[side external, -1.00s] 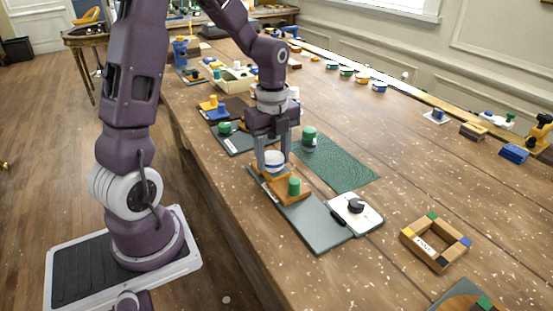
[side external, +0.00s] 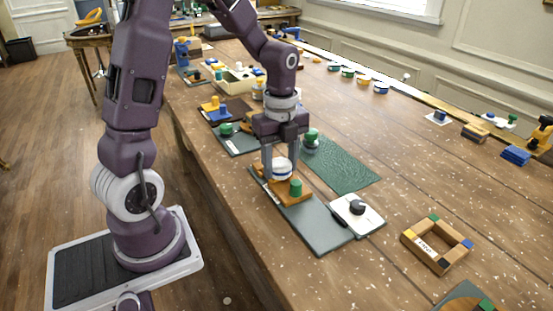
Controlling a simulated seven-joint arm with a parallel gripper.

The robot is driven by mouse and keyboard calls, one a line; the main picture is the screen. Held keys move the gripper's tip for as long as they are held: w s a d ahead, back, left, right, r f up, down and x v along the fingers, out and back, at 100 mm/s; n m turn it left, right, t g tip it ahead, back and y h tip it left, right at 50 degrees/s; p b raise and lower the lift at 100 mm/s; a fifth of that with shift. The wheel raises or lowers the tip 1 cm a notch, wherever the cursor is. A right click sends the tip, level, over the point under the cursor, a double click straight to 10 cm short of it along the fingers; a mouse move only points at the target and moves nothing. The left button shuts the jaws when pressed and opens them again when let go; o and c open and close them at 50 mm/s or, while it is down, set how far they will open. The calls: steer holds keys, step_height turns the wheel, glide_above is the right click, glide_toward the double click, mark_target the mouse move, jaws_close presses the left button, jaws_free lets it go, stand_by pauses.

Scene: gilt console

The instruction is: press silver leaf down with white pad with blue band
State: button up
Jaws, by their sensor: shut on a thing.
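The white pad with a blue band (side external: 282,170) is between the fingers of my gripper (side external: 281,165), which is shut on it. The pad is upright at the back of an orange-brown wooden holder (side external: 293,200); I cannot tell whether it touches the holder. A green-topped piece (side external: 296,187) stands in the holder in front of the pad. The holder is on a grey-green mat (side external: 318,233). I cannot make out the silver leaf for sure; a pale square plate with a black knob (side external: 371,222) lies at the mat's right edge.
A dark green textured sheet (side external: 343,168) lies behind the holder, with a green-and-white pad (side external: 311,139) at its left end. A wooden frame with coloured corners (side external: 418,252) lies to the right.

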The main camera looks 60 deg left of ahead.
steer(key=shift+d, duration=0.35)
steer(key=shift+a, duration=2.45)
steer(key=shift+d, duration=2.45)
steer(key=shift+a, duration=2.55)
step_height(320, 180, up, 8)
steer(key=shift+f, duration=0.15)
steer(key=shift+w, duration=0.1)
